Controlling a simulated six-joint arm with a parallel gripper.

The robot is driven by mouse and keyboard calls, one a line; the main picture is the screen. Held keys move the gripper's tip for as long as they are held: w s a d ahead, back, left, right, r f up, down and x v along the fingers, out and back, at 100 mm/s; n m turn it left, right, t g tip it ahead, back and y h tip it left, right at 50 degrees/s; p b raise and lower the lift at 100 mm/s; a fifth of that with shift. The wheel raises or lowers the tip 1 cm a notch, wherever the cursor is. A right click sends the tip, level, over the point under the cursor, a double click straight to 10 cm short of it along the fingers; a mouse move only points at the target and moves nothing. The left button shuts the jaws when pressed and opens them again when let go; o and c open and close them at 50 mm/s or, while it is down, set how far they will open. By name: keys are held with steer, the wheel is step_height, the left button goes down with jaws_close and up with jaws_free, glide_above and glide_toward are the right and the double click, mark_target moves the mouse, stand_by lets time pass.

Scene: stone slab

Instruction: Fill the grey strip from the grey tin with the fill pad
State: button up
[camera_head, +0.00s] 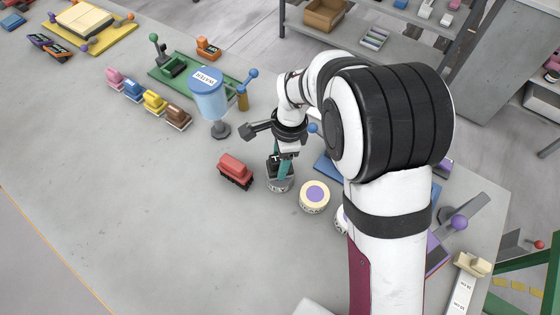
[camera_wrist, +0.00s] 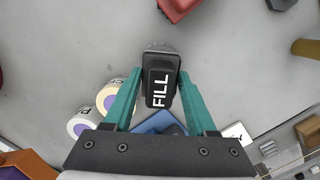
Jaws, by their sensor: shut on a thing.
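My gripper (camera_head: 279,172) points down, its teal fingers shut on the black fill pad (camera_wrist: 160,82), which reads FILL in the wrist view. In the head view the pad (camera_head: 273,166) is at the top of the grey tin (camera_head: 280,186). I cannot tell whether it touches the tin's contents. The tin is mostly hidden under the pad in the wrist view. I cannot make out the grey strip; my arm covers part of the blue board (camera_head: 325,168) to the right.
A red block (camera_head: 235,170) is close on the left. A blue water container (camera_head: 208,98) stands behind. The slab's left front is clear.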

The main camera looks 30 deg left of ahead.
steer(key=shift+r, duration=2.8)
steer(key=w+d+r+n, duration=0.2)
steer(key=w+d+r, duration=0.2)
steer(key=d, duration=0.3)
steer(key=w+d+r+n, duration=0.2)
steer(key=w+d+r, duration=0.15)
steer(key=d, duration=0.35)
steer(key=d+r+n, duration=0.2)
steer(key=d+r, duration=0.2)
steer(key=d, duration=0.4)
steer(key=d+r+n+h, duration=0.1)
steer(key=d+r+n, duration=0.2)
steer(key=d, duration=0.6)
steer(key=shift+s+r, duration=0.3)
steer(key=shift+r, duration=0.35)
steer(key=w+a+f, duration=0.1)
steer(key=w+f, duration=0.1)
steer(key=f, duration=0.4)
steer(key=w+a+f, duration=0.2)
steer(key=w+f, duration=0.1)
steer(key=f, duration=0.4)
steer(key=w+a+f, duration=0.1)
steer(key=w+f, duration=0.1)
steer(key=f, duration=0.4)
steer(key=shift+w+a+f, duration=0.3)
steer(key=shift+a, duration=0.1)
steer(key=shift+f, duration=0.7)
